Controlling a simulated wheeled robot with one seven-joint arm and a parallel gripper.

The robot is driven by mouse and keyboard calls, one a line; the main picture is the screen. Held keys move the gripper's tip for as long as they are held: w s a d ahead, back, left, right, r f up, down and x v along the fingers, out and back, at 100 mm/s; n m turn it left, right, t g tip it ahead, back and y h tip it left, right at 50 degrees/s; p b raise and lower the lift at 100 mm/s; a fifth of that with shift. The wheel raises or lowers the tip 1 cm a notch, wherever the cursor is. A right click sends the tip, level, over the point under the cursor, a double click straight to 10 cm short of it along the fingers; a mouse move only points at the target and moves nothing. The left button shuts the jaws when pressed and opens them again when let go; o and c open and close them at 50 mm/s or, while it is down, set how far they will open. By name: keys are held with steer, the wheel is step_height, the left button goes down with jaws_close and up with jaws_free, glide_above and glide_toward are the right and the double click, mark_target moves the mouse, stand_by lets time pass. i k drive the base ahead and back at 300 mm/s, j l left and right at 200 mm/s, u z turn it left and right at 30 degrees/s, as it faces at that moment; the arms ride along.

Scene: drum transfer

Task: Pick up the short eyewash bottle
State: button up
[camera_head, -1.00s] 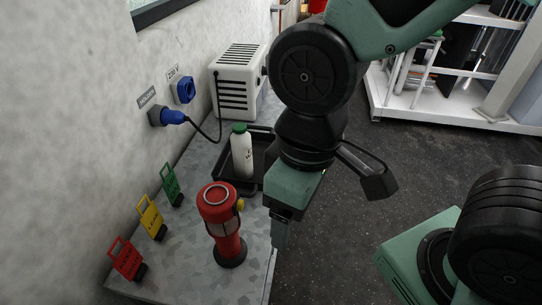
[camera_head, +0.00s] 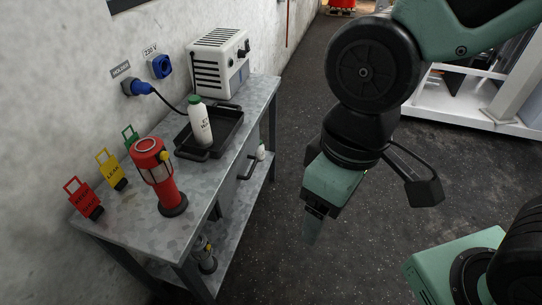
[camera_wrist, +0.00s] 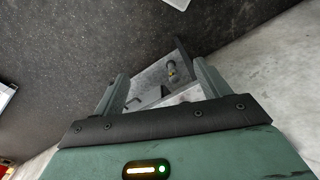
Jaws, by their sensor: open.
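A white bottle with a green cap (camera_head: 201,126) stands in a black tray (camera_head: 226,137) on the metal workbench. A small white bottle (camera_head: 261,152) shows partly on the lower right side of the bench; its size is hard to judge. I cannot tell for certain which one is the short eyewash bottle. My gripper (camera_head: 313,230) hangs over the floor to the right of the bench, apart from both bottles, pointing down. In the wrist view my gripper (camera_wrist: 160,82) is open with nothing between its fingers.
A red lantern (camera_head: 164,182) stands on the bench's near part, beside red, yellow and green tags. A white heater-like box (camera_head: 216,62) stands at the back. Another lantern (camera_head: 205,254) is on the lower shelf. The dark floor right of the bench is clear.

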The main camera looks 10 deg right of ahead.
mark_target(260, 154)
steer(key=i+z, duration=0.2)
steer(key=i, duration=0.3)
steer(key=i+z, duration=0.25)
steer(key=i, duration=0.25)
steer(key=i+j+z, duration=0.2)
steer(key=i, duration=0.25)
steer(key=i+j+z, duration=0.2)
steer(key=i, duration=0.3)
